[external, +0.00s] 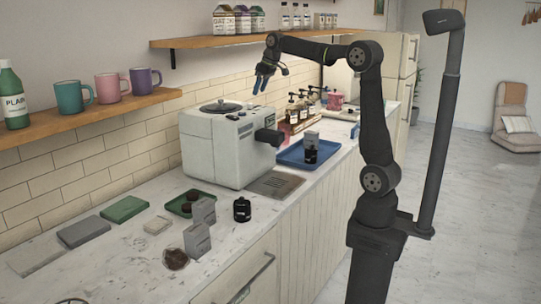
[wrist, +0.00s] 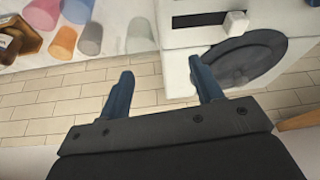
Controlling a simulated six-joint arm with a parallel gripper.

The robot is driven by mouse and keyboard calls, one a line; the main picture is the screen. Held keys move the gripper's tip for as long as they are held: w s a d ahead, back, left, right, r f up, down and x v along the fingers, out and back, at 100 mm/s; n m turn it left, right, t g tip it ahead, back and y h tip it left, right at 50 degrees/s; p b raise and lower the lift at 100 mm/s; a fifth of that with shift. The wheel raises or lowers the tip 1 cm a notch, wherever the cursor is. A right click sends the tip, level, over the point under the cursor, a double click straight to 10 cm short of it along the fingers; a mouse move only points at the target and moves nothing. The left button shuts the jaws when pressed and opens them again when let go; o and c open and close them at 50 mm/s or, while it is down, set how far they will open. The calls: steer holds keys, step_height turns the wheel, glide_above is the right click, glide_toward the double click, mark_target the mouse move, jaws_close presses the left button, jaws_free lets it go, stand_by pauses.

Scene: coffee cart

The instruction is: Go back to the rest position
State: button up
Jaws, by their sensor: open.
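My gripper (external: 262,84) is raised above the coffee machine (external: 222,150) in the external view, with its blue fingers pointing down. In the wrist view my gripper (wrist: 165,88) has its two blue fingers spread apart with nothing between them. Behind the fingers the wrist view shows tiled wall, and the white machine (wrist: 175,35) with a dark round part at the upper right. My arm reaches left from its base, over the counter (external: 140,240), and touches nothing that I can see.
A blue tray (external: 288,158) with a dark cup (external: 311,155) stands right of the machine. A black container (external: 242,209), grey boxes (external: 197,240) and a green tray (external: 178,205) sit in front. A shelf with mugs (external: 110,87) is at left; an upper shelf (external: 215,41) runs behind my gripper.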

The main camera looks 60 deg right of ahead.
steer(key=shift+w+a+r, duration=0.1)
steer(key=shift+a+r, duration=0.1)
steer(key=shift+a, duration=0.4)
steer(key=shift+w+a+r, duration=0.1)
steer(key=shift+a+r, duration=0.15)
steer(key=shift+a, duration=0.3)
steer(key=shift+w+a+r, duration=0.1)
steer(key=shift+a+r, duration=0.1)
steer(key=shift+a, duration=0.4)
steer(key=shift+o, duration=0.4)
